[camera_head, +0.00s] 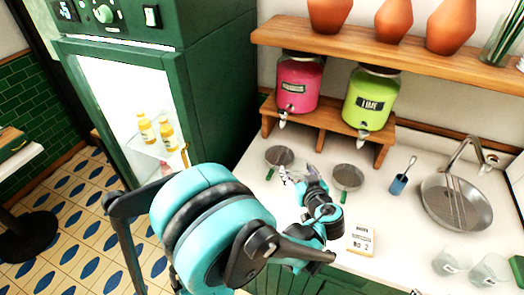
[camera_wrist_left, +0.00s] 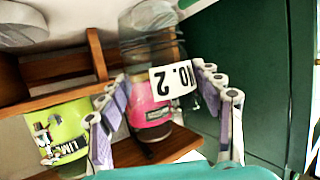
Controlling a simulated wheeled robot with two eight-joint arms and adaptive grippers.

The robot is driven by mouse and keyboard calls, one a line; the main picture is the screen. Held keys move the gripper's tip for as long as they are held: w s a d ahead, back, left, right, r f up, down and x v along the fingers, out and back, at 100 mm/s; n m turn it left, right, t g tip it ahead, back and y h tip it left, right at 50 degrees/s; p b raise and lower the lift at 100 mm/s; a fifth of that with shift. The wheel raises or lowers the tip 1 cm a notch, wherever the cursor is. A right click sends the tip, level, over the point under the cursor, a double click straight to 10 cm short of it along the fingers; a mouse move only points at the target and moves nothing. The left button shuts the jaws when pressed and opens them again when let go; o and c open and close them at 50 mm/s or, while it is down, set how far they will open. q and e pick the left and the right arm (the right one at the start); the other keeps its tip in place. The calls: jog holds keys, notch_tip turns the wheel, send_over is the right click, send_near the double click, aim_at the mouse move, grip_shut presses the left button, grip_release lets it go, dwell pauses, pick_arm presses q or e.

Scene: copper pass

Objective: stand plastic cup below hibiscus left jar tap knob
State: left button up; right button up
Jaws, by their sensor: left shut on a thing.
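The pink hibiscus jar (camera_head: 297,86) stands at the left on a raised wooden stand, with its tap knob (camera_head: 282,119) at its lower front. My left gripper (camera_head: 288,177) is over the counter, below and in front of that tap in the head view. In the wrist view, which is upside down, the left gripper (camera_wrist_left: 165,100) is shut on a clear plastic cup (camera_wrist_left: 150,40) with a white "NO. 2" label. The pink jar (camera_wrist_left: 148,108) shows behind it there, and its tap is hidden. The cup is hard to make out in the head view.
The green lime jar (camera_head: 370,98) stands right of the pink one. Two strainers (camera_head: 348,177) lie on the counter, near a "NO 2" card (camera_head: 360,240). A green fridge (camera_head: 205,90) stands left.

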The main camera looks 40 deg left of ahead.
pick_arm(q)
jog(key=r+b+x, duration=0.1)
jog(key=x, duration=0.5)
jog(key=a+r+b+x, duration=0.1)
jog(key=b+x, duration=0.1)
jog(key=x, duration=0.4)
jog(key=r+b+x, duration=0.1)
jog(key=x, duration=0.5)
jog(key=shift+w+a+b, duration=0.15)
jog(key=shift+a+b, duration=0.15)
jog(key=shift+a, duration=0.05)
jog(key=shift+f, duration=0.25)
jog(key=shift+r, duration=0.1)
jog(key=shift+f, duration=0.2)
jog(key=o, duration=0.8)
jog(key=shift+c, duration=0.2)
jog(key=shift+o, duration=0.4)
